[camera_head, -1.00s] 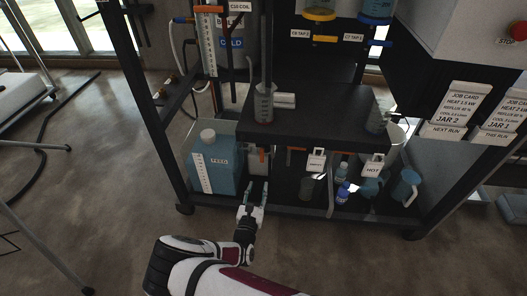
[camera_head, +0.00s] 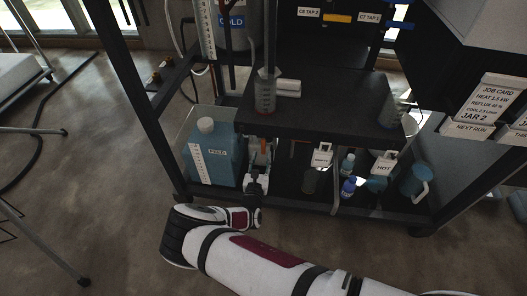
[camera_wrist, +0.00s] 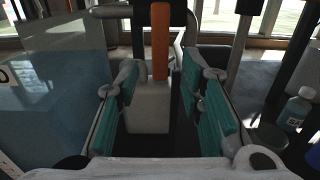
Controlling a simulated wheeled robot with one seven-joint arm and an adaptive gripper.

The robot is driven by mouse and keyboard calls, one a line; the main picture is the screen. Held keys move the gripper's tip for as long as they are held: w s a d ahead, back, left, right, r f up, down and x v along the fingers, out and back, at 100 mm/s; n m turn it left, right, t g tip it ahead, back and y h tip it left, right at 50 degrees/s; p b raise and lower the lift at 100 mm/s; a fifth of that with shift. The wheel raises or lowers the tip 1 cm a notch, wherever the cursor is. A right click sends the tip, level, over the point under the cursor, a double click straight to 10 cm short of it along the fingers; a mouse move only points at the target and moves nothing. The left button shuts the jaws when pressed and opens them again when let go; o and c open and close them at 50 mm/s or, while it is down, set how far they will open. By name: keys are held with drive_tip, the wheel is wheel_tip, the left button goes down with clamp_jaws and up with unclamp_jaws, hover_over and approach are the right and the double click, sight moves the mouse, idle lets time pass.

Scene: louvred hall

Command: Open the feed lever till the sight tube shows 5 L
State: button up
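The orange lever (camera_head: 265,147) stands under the front edge of the black bench, right of the blue FEED tank (camera_head: 222,172). In the wrist view the orange lever (camera_wrist: 160,40) is upright above a white container (camera_wrist: 148,108). My gripper (camera_head: 259,168) reaches under the bench from the front. In the wrist view my gripper (camera_wrist: 160,85) is open, its teal pads either side of the lever's line and apart from it. A white graduated strip (camera_head: 200,164) is on the tank's front; a taller scale (camera_head: 207,32) stands behind. I cannot read either level.
A beaker (camera_head: 265,92) stands on the black bench (camera_head: 330,100) above my gripper. On the lower shelf to the right are a blue bottle (camera_head: 348,187) and a blue jug (camera_head: 416,180). A frame post (camera_head: 135,95) stands at left. The floor in front is clear.

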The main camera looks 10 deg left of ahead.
sight(263, 151)
drive_tip(key=shift+w+d+b, duration=0.1)
drive_tip(key=shift+w+b, duration=0.8)
drive_tip(key=shift+w, duration=1.35)
clamp_jaws()
